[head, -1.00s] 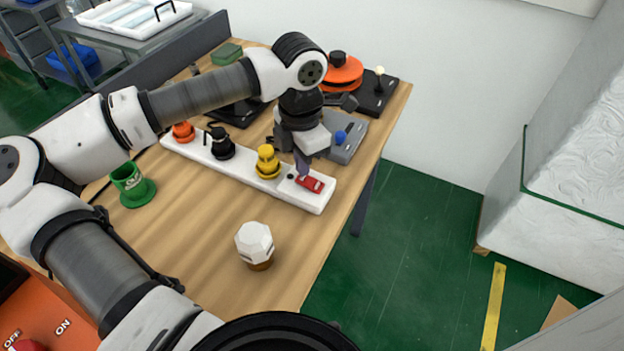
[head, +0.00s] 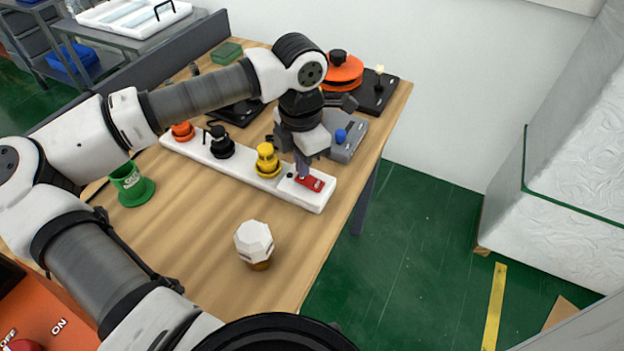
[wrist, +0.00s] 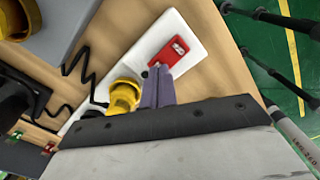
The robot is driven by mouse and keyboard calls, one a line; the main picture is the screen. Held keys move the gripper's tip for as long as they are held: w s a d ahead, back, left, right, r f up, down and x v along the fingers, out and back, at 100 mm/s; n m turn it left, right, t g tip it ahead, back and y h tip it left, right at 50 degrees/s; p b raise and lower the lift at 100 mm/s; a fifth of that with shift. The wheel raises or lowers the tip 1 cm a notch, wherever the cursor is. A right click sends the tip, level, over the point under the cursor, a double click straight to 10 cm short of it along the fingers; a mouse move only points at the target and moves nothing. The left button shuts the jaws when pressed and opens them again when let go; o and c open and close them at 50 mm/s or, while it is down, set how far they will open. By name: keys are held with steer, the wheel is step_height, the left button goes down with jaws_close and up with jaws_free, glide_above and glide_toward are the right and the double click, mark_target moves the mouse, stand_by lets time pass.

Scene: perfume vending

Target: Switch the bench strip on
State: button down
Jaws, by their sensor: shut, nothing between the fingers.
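The bench strip (head: 225,165) is a long white power strip on the wooden table, with orange, black and yellow plugs along it. Its red switch (head: 311,183) is at the right end; it also shows in the wrist view (wrist: 168,52). My gripper (head: 302,173) is shut and empty, pointing down at the left side of the red switch. In the wrist view its purple fingertips (wrist: 158,76) reach the switch's near edge. I cannot tell whether they touch it. The fingers hide part of the switch, and its rocker position is unclear.
The yellow plug (head: 267,160) stands just left of my gripper. A grey box with a blue knob (head: 341,137) is behind it. The table's right edge is close.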

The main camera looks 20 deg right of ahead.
steer(key=shift+f+b, duration=0.75)
stand_by(0.4)
steer(key=shift+r+p, duration=1.6)
steer(key=shift+r, duration=1.95)
